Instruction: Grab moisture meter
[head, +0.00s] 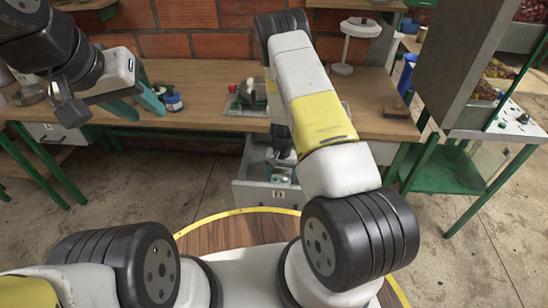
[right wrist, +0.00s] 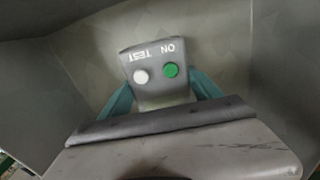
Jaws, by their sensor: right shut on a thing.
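The moisture meter (right wrist: 157,65) is a grey device with a white button, a green button and the words ON and TEST, upside down in the right wrist view. My right gripper (right wrist: 160,92) has its teal fingers on both sides of it, shut on it. In the head view the right arm reaches down into the open drawer (head: 252,195), where the small meter (head: 281,173) shows partly behind the arm. My left gripper (head: 137,104) is at the upper left, its teal fingers apart and empty, in front of the workbench.
The wooden workbench (head: 215,80) runs along the brick wall above the drawer. On it are a blue-and-white jar (head: 173,101), a tray (head: 240,104) and a white stand (head: 343,69). A grey machine (head: 460,60) stands at the right. The drawer walls (right wrist: 85,60) surround the right gripper.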

